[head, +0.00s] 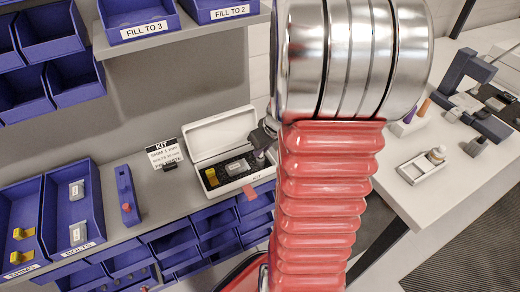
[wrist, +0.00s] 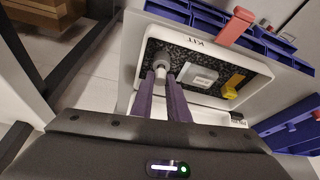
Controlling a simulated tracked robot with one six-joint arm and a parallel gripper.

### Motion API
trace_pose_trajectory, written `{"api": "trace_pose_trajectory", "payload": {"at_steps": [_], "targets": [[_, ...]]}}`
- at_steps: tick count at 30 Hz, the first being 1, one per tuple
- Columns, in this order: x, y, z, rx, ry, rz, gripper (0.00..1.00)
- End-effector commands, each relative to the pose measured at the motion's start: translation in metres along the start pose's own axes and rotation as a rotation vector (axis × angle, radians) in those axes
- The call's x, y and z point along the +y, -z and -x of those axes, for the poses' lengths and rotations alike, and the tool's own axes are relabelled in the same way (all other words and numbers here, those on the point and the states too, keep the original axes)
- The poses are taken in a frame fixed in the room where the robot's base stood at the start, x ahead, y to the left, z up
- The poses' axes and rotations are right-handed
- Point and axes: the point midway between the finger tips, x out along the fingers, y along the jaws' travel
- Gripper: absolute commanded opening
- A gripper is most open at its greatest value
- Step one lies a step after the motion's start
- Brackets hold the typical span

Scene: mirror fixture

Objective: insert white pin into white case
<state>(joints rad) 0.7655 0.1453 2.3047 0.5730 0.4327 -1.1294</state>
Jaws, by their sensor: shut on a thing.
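The white case (head: 217,131) stands open on the grey shelf, with its lid raised at the back. Its dark foam insert holds a yellow part (wrist: 233,86) and a grey block (wrist: 199,77). My gripper (head: 265,142) is over the right end of the case. In the wrist view its two dark fingers (wrist: 166,80) are shut on the white pin (wrist: 161,60), whose rounded grey-white end shows at the tips. The pin is over or at the foam beside the grey block. I cannot tell whether its lower end is in a hole.
A red tab (head: 249,192) stands at the case's front edge. A KIT card (head: 163,153) and a blue tool (head: 126,195) are to the left. Blue bins (head: 75,210) hold yellow and grey parts. My red arm hides the middle; a white table (head: 440,200) is at right.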

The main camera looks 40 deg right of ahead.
Motion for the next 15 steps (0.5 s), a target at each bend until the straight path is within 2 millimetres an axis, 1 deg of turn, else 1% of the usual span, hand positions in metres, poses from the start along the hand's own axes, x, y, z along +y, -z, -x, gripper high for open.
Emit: {"api": "trace_pose_trajectory", "payload": {"at_steps": [15], "targets": [[-0.0004,-0.0022,-0.0052,-0.001,0.001,0.000,0.00]]}}
